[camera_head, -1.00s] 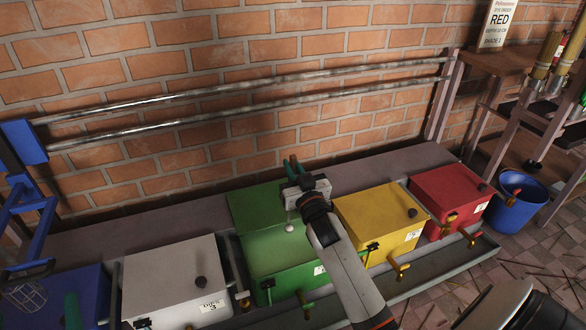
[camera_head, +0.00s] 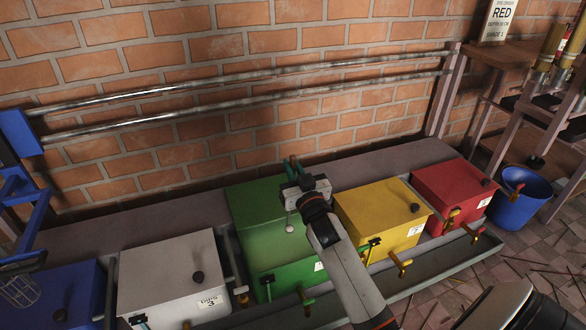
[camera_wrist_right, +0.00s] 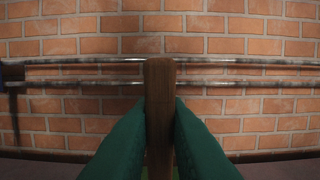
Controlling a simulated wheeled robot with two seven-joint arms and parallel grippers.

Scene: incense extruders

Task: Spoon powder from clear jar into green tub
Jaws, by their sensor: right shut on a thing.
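My right gripper (camera_head: 292,168) reaches over the green tub (camera_head: 258,212). Its green fingers are shut on a brown wooden handle (camera_wrist_right: 160,110), which stands upright between them in the wrist view. A small pale rounded end on a thin stem (camera_head: 289,228) hangs below the gripper in front of the green tub's surface. It looks like the spoon's bowl, but whether it holds powder is too small to tell. My arm hides the tub's right part. I cannot tell how its lid stands. The clear jar cannot be made out. My left gripper is not in view.
A white box (camera_head: 170,275) and a blue box (camera_head: 62,295) stand left of the green tub. Yellow (camera_head: 375,212) and red (camera_head: 450,190) boxes stand right. A blue bucket (camera_head: 518,200) is farther right. Rails (camera_head: 250,97) run along the brick wall.

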